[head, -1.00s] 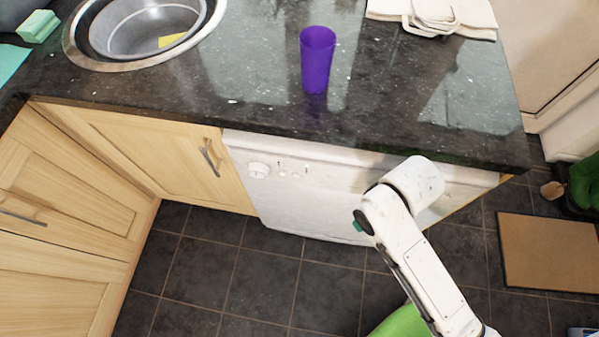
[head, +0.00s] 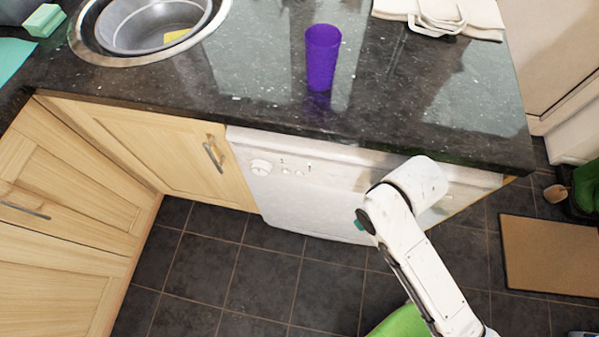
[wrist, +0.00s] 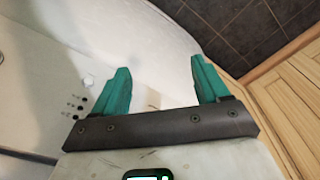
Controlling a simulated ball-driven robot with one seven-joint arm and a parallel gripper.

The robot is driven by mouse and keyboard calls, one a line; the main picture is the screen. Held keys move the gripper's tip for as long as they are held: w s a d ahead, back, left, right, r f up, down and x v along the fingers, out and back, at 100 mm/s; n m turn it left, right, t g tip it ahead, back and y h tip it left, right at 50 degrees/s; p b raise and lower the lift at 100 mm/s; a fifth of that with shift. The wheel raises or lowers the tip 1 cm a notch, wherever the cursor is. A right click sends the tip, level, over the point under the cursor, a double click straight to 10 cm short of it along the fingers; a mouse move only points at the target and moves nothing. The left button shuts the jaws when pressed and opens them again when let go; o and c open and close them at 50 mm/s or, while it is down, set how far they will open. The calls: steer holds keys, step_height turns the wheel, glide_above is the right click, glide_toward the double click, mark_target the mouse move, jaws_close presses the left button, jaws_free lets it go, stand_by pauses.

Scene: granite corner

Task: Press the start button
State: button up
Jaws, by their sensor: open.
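The white dishwasher (head: 310,205) stands under the counter. Its control panel shows a round dial (head: 261,167) and small buttons (head: 292,172) to the right of it; which one is the start button is too small to tell. In the wrist view, a small round pale knob (wrist: 88,81) and a row of small dark marks (wrist: 78,106) lie left of my gripper (wrist: 160,64). Its two teal fingers are apart with nothing between them. In the head view my white arm hides most of the gripper and part of the dishwasher's right side.
A purple cup (head: 322,58) stands on the dark counter (head: 240,85) near its front edge, above the dishwasher. A round sink (head: 88,55) is at the left and folded cloths (head: 485,15) lie at the back.

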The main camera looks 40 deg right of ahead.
jaws_close()
stand_by(0.5)
stand_by(1.0)
